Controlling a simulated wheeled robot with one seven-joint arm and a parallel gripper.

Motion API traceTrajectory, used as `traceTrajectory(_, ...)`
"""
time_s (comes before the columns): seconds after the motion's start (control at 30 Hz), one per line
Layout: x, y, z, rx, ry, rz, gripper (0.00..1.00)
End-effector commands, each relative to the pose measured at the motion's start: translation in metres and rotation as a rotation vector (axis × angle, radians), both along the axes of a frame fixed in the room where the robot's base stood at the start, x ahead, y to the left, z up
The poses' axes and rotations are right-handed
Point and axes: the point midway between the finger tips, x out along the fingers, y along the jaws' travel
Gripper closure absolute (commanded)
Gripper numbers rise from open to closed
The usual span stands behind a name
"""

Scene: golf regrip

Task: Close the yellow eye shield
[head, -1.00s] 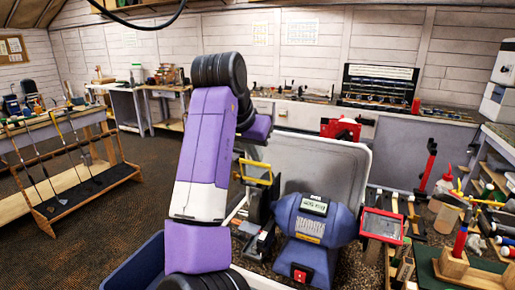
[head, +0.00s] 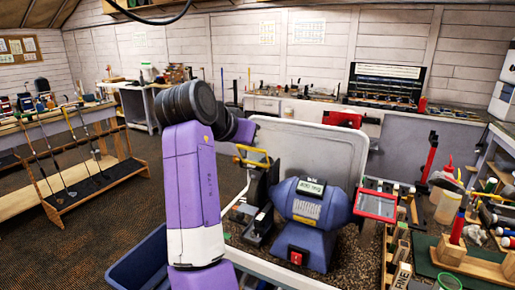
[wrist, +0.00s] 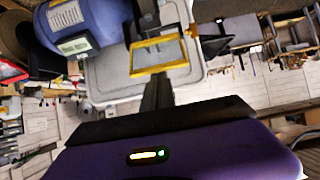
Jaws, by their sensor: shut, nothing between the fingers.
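The yellow eye shield (head: 252,155), a clear pane in a yellow frame, is raised at the left end of the blue bench grinder (head: 313,206). In the wrist view the yellow eye shield (wrist: 158,54) is upper centre, beside the grinder's blue body (wrist: 88,25). My gripper (wrist: 158,92) is shut and empty; its dark fingers point at the shield's near edge. I cannot tell whether they touch it. In the head view my purple arm rises left of the grinder, and its fingers cannot be made out.
A red-framed shield (head: 376,204) is on the grinder's right side. A pale grey panel (head: 318,152) stands behind the grinder. A blue bin (head: 138,262) is at lower left. Tools and bottles crowd the right bench.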

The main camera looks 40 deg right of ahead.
Motion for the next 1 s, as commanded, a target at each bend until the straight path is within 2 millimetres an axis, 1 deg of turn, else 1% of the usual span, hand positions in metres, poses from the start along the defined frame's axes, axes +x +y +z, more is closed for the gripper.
traceTrajectory(0.03,0.002,0.003,-0.011,-0.043,-0.009,0.002,1.00)
traceTrajectory(0.13,0.002,0.010,-0.015,-0.131,-0.042,0.001,1.00)
traceTrajectory(0.17,0.002,0.011,-0.014,-0.120,-0.045,-0.001,1.00)
traceTrajectory(0.27,0.000,0.018,-0.020,-0.117,-0.044,-0.001,1.00)
traceTrajectory(0.3,-0.001,0.021,-0.026,-0.159,-0.052,0.000,1.00)
traceTrajectory(0.4,-0.003,0.027,-0.033,-0.251,-0.086,0.001,1.00)
traceTrajectory(0.73,-0.008,0.040,-0.052,-0.493,-0.176,-0.001,1.00)
traceTrajectory(1.0,-0.010,0.045,-0.068,-0.661,-0.237,-0.002,1.00)
